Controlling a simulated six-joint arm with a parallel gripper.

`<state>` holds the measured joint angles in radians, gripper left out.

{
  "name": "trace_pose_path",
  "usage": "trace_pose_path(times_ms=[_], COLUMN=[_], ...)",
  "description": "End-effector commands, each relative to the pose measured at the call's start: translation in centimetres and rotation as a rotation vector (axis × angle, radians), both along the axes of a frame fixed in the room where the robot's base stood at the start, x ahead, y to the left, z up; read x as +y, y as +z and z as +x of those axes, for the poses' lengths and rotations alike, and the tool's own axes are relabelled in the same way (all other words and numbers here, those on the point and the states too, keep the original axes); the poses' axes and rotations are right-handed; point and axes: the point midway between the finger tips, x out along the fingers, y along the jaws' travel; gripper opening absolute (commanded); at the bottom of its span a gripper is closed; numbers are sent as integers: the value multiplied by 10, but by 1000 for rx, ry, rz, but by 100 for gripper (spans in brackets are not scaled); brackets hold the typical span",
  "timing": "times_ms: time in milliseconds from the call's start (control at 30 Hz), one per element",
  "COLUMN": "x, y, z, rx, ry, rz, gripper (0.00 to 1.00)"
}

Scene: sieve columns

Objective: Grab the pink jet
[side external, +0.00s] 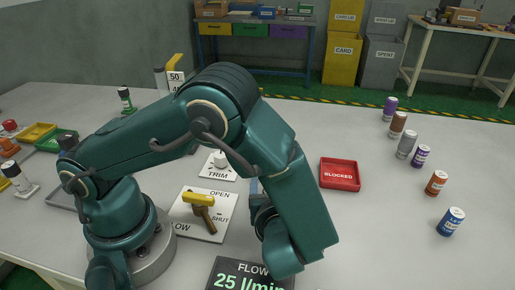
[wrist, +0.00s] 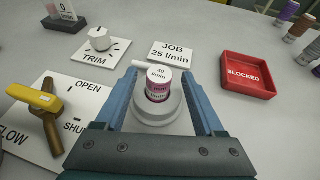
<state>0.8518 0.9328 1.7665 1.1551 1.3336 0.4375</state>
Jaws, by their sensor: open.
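The pink jet (wrist: 158,88) shows in the wrist view as a short magenta cylinder with a white top marked 40 l/min. It stands upright in a round pale grey holder (wrist: 160,113). My gripper (wrist: 161,76) is open, with one blue finger on the left of the jet and one on the right. Gaps show between the fingers and the jet. In the side external view my arm hides the jet and most of my gripper.
A yellow-handled valve on a plate (wrist: 40,105), a TRIM knob (wrist: 100,40) and a JOB 25 l/min card (wrist: 171,52) lie around the holder. A red BLOCKED tray (side external: 340,174) is to the right. Several coloured jets stand farther right, including a blue one (side external: 450,222).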

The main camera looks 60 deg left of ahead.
Motion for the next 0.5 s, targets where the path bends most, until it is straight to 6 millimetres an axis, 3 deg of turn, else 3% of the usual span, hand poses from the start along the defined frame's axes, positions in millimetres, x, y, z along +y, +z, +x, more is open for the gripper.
trace_pose_path(times_ms=[300, 500], x=[31, 35], y=[-14, -17], z=[18, 21], rx=[3, 2], ry=[7, 4], rz=[-1, -4], gripper=[71, 71])
